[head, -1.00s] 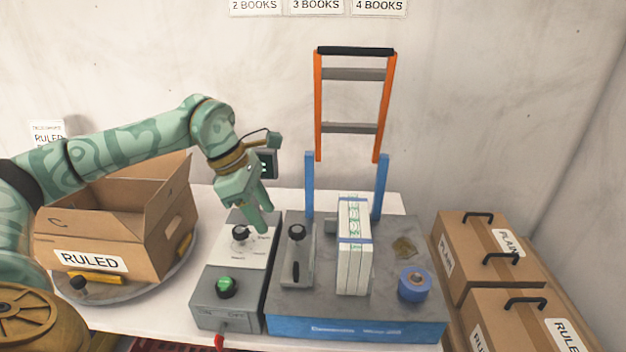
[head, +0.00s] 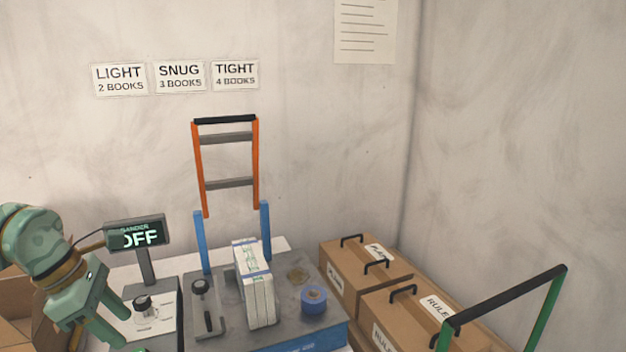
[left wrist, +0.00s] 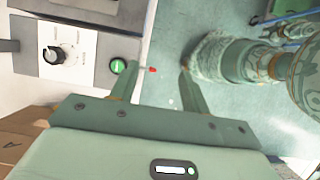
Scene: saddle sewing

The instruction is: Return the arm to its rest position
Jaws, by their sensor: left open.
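My left gripper (head: 108,326) is at the lower left of the head view, its two fingers apart and nothing between them. It is beside the black dial knob (head: 142,303), to its left. In the left wrist view the open fingers (left wrist: 158,80) point up the picture with a gap between them, near a green button (left wrist: 118,66). The dial knob (left wrist: 53,55) shows left of the fingers there. My right gripper is not clearly seen in either view.
A display (head: 137,234) reading OFF stands behind the gripper. To the right, a banded stack of books (head: 255,285) stands on the grey machine beside a blue tape roll (head: 314,299). Cartons (head: 365,272) and a green-and-black frame (head: 508,300) are further right. An open carton (head: 15,300) is far left.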

